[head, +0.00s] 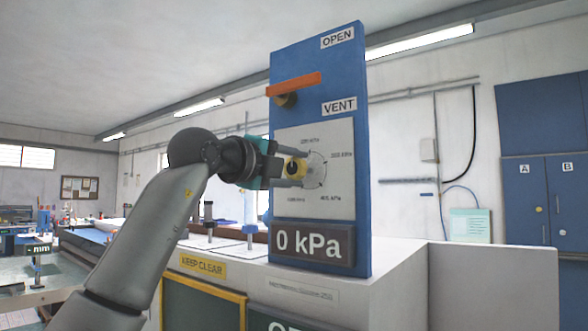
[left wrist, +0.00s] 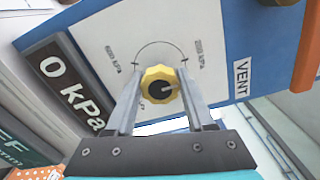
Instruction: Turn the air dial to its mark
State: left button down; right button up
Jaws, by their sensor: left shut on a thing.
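The air dial is a yellow ridged knob (left wrist: 158,98) with a dark centre, on a white scale plate (head: 341,150) marked in kPa. It also shows in the head view at the plate's left part. My left gripper (head: 298,171) reaches it from the left, its two fingers shut on the knob's sides. In the left wrist view a light line on the knob's dark centre points to the right. The display (head: 312,244) below the plate reads 0 kPa. My right gripper is in neither view.
The blue panel (head: 361,120) stands upright on a pale bench. An orange lever (head: 294,86) sticks out above the dial, between the OPEN and VENT labels. Thin posts (head: 209,218) stand behind my left arm. Blue cabinets (head: 545,190) are at the far right.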

pick_arm(q)
jog(key=shift+c, duration=1.3)
grip_release()
jog(key=shift+a, duration=0.1)
jog(key=b+v, duration=0.4)
jog(key=v, duration=1.1)
jog(key=shift+b, duration=0.35)
jog(key=shift+s+r, duration=0.1)
jog(key=shift+s, duration=0.05)
